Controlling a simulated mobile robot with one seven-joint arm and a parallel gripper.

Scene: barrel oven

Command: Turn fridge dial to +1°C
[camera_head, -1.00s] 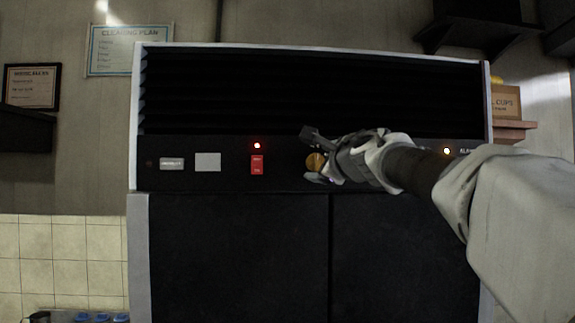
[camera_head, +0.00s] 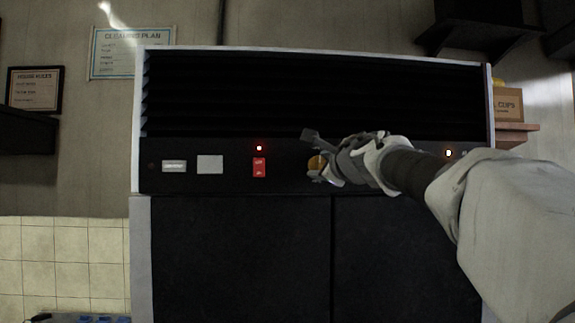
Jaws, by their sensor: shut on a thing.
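The fridge (camera_head: 240,255) is a large dark unit with a light frame and two doors. Its dial is a round brass-coloured knob (camera_head: 315,163) on the black control panel, right of the red switch. My gripper (camera_head: 316,156) is at the dial, with one finger above it and the other at its lower right side. It is shut on the dial. The gripper and wrist hide the dial's right part, and any scale marks or pointer cannot be read. My arm reaches in from the right.
A red switch (camera_head: 259,167) sits left of the dial under a lit red lamp (camera_head: 259,148). A pale blank plate (camera_head: 210,164) and a small display (camera_head: 174,166) are further left. A cardboard box (camera_head: 508,104) stands on a shelf at the right.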

